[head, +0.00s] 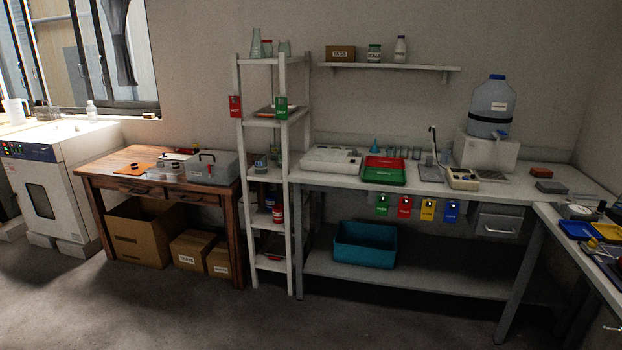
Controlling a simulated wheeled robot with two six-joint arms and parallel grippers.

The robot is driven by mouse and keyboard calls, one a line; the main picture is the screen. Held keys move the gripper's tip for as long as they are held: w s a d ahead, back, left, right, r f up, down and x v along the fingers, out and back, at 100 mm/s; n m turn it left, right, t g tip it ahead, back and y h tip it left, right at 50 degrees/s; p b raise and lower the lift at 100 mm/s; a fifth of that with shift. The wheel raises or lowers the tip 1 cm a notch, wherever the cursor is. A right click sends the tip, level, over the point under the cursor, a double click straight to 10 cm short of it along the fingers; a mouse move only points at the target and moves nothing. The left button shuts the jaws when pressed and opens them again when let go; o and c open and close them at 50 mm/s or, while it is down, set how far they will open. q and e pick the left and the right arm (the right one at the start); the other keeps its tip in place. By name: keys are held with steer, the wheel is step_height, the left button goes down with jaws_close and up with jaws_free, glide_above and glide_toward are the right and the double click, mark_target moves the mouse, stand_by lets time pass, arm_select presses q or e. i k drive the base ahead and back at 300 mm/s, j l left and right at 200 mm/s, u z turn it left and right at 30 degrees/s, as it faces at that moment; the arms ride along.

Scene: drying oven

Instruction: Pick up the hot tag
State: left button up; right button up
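Several coloured tags are in the head view, their print too small to read, so I cannot tell for sure which is the hot tag. A red tag (236,106) hangs on the left post of the white shelf rack, and a green tag (281,107) hangs on its right post. Under the front edge of the grey bench hang a green tag (382,205), a second red tag (405,206), a yellow tag (428,209) and a blue tag (451,211). Neither of my grippers is in view.
The white drying oven (40,200) stands at the far left. A wooden table (125,160) and the white rack (289,190) stand between it and the grey bench (345,178). A teal bin (364,243) sits on the bench's lower shelf. The floor (230,315) in front is clear.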

mark_target(235, 109)
steer(key=i+u, duration=0.25)
steer(key=i, duration=0.6)
steer(key=i+u, duration=0.25)
steer(key=i, duration=0.65)
